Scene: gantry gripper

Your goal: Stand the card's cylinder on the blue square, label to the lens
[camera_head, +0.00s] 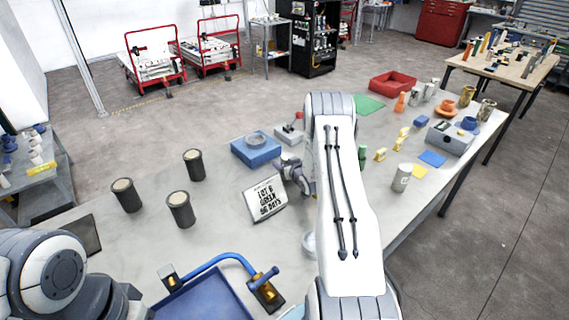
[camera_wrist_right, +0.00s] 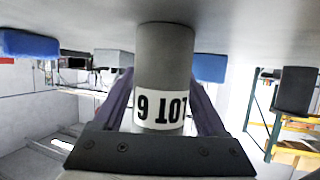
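The card (camera_head: 267,198) stands tilted on the table and reads "LOT 6 GREEN 96 DAYS". A flat blue square (camera_head: 432,158) lies at the right of the table. My left arm shows at lower left; its fingers are out of sight.
Several dark cylinders (camera_head: 181,209) stand at left. A blue block (camera_head: 255,150) with a round top piece sits behind the card. Another grey labelled cylinder (camera_head: 402,178) stands near a yellow square (camera_head: 420,172). A blue tray (camera_head: 207,297) is at the front.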

